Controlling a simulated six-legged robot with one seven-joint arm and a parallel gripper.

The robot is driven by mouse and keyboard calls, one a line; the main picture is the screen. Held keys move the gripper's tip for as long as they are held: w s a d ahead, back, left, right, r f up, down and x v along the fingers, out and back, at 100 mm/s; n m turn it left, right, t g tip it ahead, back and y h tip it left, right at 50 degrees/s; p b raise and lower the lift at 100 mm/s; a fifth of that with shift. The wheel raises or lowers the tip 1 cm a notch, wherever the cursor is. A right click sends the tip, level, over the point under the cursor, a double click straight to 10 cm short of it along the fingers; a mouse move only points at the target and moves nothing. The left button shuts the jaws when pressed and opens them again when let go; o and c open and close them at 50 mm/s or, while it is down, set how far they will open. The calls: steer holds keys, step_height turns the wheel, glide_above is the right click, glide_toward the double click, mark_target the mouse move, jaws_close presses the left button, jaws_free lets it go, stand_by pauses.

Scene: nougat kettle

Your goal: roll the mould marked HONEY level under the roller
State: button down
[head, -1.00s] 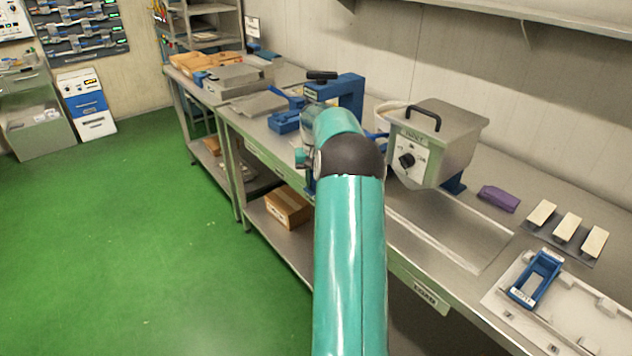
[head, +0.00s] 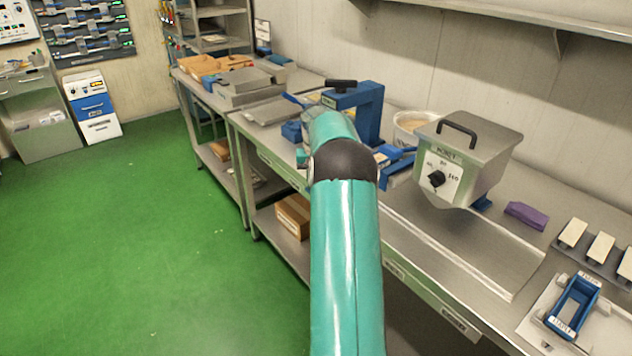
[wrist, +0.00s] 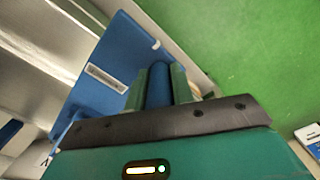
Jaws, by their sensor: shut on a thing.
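My gripper (wrist: 158,84) is shut on a blue upright bar (wrist: 159,80) that shows between its two fingers in the wrist view. A large blue part with a pale label strip (wrist: 105,78) stands just beyond the fingers; I cannot read the label. In the head view, my arm hides the gripper. A blue frame with a dark knob on top (head: 367,100) stands behind my arm on the bench; I cannot make out a roller. A blue mould frame (head: 574,307) lies at the lower right, its label unreadable. Other blue parts (head: 396,171) sit right of my arm.
A purple block (head: 527,216) and pale bars (head: 573,232) lie farther right. Green floor (head: 170,250) is clear at left.

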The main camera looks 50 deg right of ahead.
steer(key=shift+s+r, duration=0.1)
steer(key=shift+s, duration=0.1)
steer(key=shift+w, duration=0.15)
steer(key=c, duration=1.2)
jaws_free()
step_height(320, 180, up, 14)
steer(key=shift+f, duration=0.2)
steer(key=shift+a, duration=0.1)
